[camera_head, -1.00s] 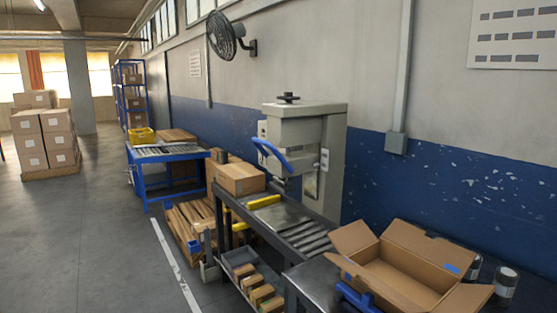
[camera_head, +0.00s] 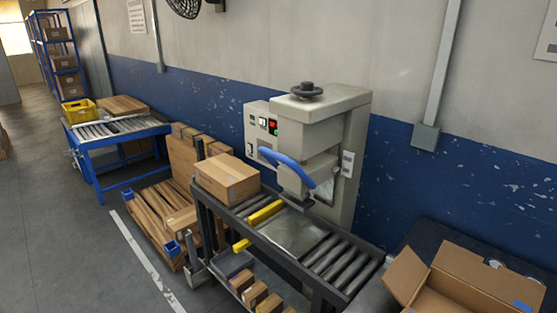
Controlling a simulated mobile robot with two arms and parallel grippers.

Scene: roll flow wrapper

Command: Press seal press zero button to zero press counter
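The seal press (camera_head: 335,118) is a grey-beige machine standing against the wall at the back of a roller bench. It has a dark knob (camera_head: 306,89) on top and a curved blue handle (camera_head: 287,166) in front. A control panel (camera_head: 263,130) on its left side carries small elements, among them a red and a green one. The zero button and the counter are too small to tell apart on the panel. Neither of my grippers is in view.
The roller bench (camera_head: 337,262) holds a closed carton (camera_head: 227,178) and a yellow bar (camera_head: 265,211). An open carton (camera_head: 458,280) stands at the lower right. A pallet of wood (camera_head: 150,215) and a blue roller table (camera_head: 118,128) are to the left. The floor aisle at far left is clear.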

